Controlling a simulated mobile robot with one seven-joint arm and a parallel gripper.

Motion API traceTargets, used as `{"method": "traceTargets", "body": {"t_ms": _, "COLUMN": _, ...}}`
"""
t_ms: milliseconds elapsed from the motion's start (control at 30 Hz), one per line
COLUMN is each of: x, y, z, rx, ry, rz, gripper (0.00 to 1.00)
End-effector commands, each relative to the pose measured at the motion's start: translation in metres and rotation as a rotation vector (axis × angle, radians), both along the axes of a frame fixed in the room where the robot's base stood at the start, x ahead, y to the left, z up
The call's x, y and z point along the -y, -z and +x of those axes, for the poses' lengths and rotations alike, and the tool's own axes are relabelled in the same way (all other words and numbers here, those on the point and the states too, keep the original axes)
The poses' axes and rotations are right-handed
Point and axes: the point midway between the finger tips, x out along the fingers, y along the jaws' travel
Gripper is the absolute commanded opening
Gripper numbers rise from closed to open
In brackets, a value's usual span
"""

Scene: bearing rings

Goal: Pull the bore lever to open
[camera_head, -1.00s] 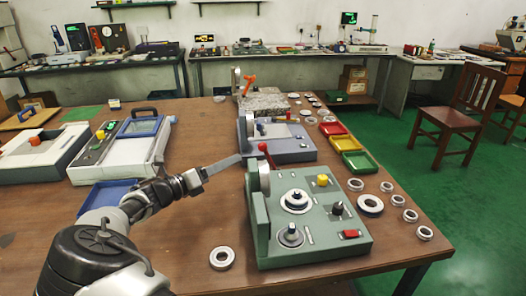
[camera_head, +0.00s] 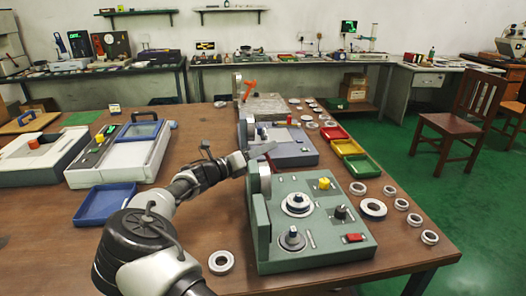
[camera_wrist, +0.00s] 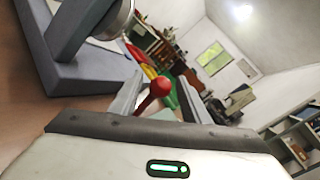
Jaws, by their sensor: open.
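The bore lever is a red lever with a round knob (camera_wrist: 160,86), seen between my open fingers in the wrist view. In the head view only a bit of the red lever (camera_head: 271,163) shows, at the upper left of the green gauge machine (camera_head: 318,233), partly covered by my gripper. My gripper (camera_head: 266,152) is open at the machine's back left corner. In the wrist view its fingers (camera_wrist: 157,98) stand on both sides of the knob. I cannot tell whether they touch it.
A blue-grey machine (camera_head: 290,154) stands just behind the gripper. Red, yellow and green trays (camera_head: 363,167) and several metal rings (camera_head: 373,208) lie to the right. One ring (camera_head: 221,262) lies front left. A blue tray (camera_head: 104,205) is on the left. Bare table shows at front left.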

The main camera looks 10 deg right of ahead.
Motion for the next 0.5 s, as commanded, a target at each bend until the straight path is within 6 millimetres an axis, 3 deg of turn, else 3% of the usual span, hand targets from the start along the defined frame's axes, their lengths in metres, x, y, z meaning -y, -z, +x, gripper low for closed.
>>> {"method": "traceTargets", "body": {"t_ms": 100, "x": -0.0001, "y": -0.0001, "z": -0.0001, "rx": 0.0, "ry": 0.0, "rz": 0.0, "gripper": 0.42}}
{"method": "traceTargets", "body": {"t_ms": 367, "x": -0.0003, "y": 0.0, "z": -0.0002, "rx": 0.0, "ry": 0.0, "rz": 0.0, "gripper": 0.0}}
{"method": "traceTargets", "body": {"t_ms": 500, "x": -0.0003, "y": -0.0001, "z": -0.0002, "rx": 0.0, "ry": 0.001, "rz": 0.001, "gripper": 0.0}}
